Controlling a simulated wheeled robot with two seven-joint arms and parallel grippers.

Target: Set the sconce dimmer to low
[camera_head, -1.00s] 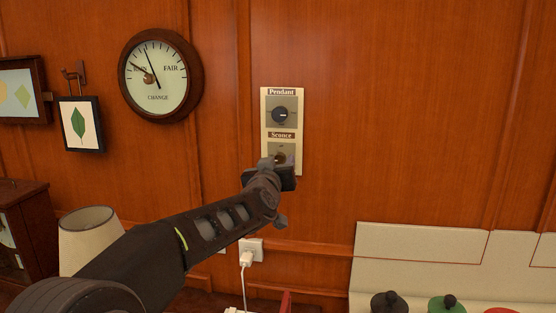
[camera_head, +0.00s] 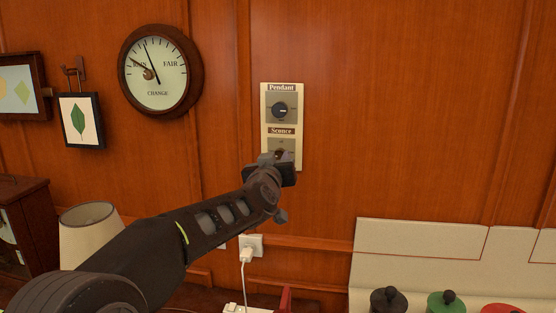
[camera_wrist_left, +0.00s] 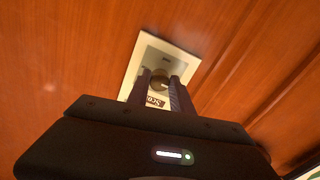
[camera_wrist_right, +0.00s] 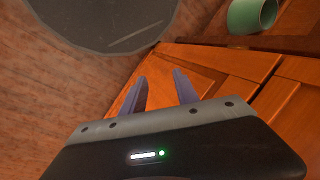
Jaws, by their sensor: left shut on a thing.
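The cream dimmer plate (camera_head: 299,138) is on the wood wall, with the dark Pendant knob (camera_head: 280,110) above and the Sconce dimmer below. In the head view my left gripper (camera_head: 281,157) covers most of the Sconce part, so its setting cannot be read there. In the left wrist view the two fingers of my left gripper (camera_wrist_left: 160,84) are shut on the round Sconce knob (camera_wrist_left: 160,78), one on each side. The label near it shows upside down and partly covered. My right gripper (camera_wrist_right: 162,90) is open and empty in the right wrist view.
A round wall dial (camera_head: 160,73) and a leaf picture (camera_head: 80,120) hang left of the plate. A lampshade (camera_head: 88,236) stands lower left. A plugged outlet (camera_head: 251,245) is below. Several lidded pots stand lower right. A green cup (camera_wrist_right: 250,15) shows beyond my right gripper.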

